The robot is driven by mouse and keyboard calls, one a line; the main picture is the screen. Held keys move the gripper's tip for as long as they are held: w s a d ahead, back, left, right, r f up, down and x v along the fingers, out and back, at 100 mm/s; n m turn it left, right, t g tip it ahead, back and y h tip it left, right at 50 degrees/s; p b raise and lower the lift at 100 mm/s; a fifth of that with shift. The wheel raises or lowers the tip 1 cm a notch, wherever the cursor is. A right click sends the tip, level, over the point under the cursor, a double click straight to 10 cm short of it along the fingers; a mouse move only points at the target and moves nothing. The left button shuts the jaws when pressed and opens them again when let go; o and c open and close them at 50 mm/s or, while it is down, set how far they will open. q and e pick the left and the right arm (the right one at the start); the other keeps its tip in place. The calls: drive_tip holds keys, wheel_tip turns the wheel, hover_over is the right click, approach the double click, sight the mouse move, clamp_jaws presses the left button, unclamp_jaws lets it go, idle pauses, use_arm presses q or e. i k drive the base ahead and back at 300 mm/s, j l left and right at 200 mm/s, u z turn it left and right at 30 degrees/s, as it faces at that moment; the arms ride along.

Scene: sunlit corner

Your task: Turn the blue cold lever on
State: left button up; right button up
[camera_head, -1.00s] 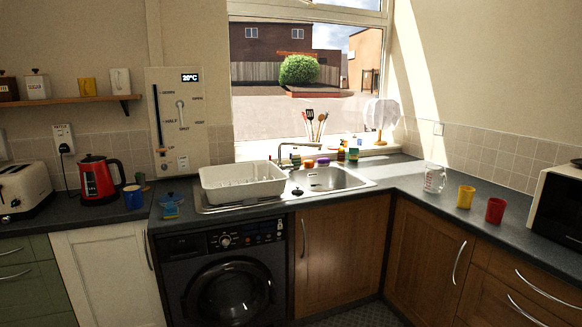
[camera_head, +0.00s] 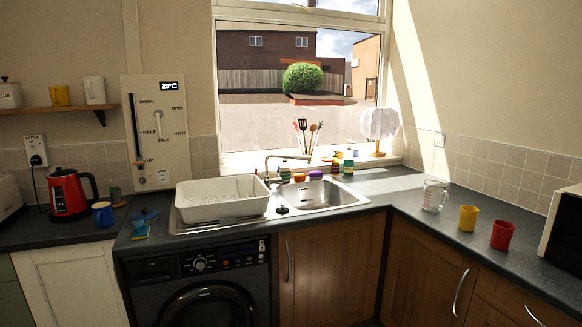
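A metal tap (camera_head: 286,158) with a long spout stands behind the sink (camera_head: 335,193), below the window. The spout reaches over toward the basin. A small reddish spot shows near the tap's base, too small to identify. I cannot make out a blue lever on the tap or tell its position. Neither of my grippers is in view.
A white dish rack (camera_head: 222,200) stands left of the basin. Small coloured items, including an orange one (camera_head: 299,177) and a purple one (camera_head: 315,174), sit behind the basin. A glass jug (camera_head: 434,195), yellow cup (camera_head: 468,218) and red cup (camera_head: 502,235) stand right. Worktop before the jug is clear.

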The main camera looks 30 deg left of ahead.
sight(278, 181)
drive_tip(key=i+l, duration=0.2)
drive_tip(key=i, duration=0.45)
drive_tip(key=i+l+z, duration=0.1)
drive_tip(key=i, duration=0.55)
